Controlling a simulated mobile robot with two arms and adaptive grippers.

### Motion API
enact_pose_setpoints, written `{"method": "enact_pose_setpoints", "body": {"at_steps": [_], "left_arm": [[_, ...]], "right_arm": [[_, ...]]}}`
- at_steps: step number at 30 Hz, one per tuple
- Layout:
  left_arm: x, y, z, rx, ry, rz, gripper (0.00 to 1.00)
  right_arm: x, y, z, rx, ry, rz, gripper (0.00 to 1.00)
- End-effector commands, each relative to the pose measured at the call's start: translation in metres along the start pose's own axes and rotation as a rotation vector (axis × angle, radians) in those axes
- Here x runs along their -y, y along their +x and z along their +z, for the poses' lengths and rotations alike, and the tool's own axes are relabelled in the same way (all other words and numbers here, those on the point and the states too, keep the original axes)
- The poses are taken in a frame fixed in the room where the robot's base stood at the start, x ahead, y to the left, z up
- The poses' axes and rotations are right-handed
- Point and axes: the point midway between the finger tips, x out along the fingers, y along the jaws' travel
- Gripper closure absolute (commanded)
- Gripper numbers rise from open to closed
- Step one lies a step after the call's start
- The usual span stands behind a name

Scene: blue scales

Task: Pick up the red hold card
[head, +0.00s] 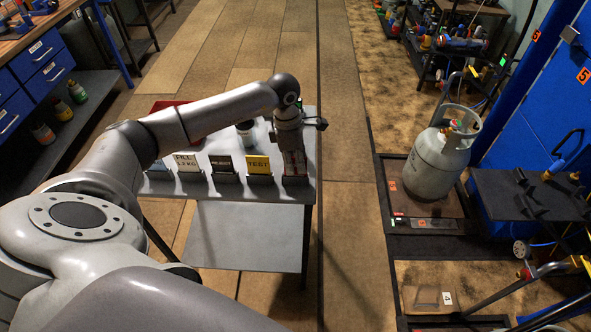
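A row of cards stands in dark holders along the front edge of a small grey table (306,190). From the left I see a bluish card, a pale FILL card (187,163), a dark card (222,163) and a yellow TEST card (258,164). At the right end is a reddish card (295,168), which fits the red hold card; its text is unreadable. My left gripper (292,152) points down right at this card and covers its upper part. I cannot tell whether its fingers are closed on it. My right gripper is not in view.
A red item (168,106) and a small white-topped container (245,130) are behind my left arm. A grey gas cylinder (438,160) stands on a platform scale (392,190) to the right. Blue drawers (40,52) are at the left. Floor between table and scale is clear.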

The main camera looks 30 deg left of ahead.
Motion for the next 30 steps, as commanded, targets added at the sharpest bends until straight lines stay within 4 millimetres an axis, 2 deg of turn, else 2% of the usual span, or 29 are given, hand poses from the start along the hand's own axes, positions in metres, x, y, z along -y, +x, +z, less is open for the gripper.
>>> {"method": "enact_pose_setpoints", "body": {"at_steps": [1,4,17,20,30], "left_arm": [[0.000,0.000,0.000,0.000,0.000,0.000,0.86],[0.000,-0.001,0.000,0.000,0.000,0.000,0.99],[-0.001,-0.004,0.001,0.002,0.000,0.002,1.00],[-0.002,-0.017,0.002,0.003,-0.001,0.005,1.00],[-0.001,-0.081,0.010,0.003,0.000,0.005,1.00]], "right_arm": [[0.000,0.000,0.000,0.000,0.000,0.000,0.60],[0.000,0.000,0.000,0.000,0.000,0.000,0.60],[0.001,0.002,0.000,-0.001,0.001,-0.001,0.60],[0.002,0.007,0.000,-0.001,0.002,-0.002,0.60],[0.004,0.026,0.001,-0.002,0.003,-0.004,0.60]]}}
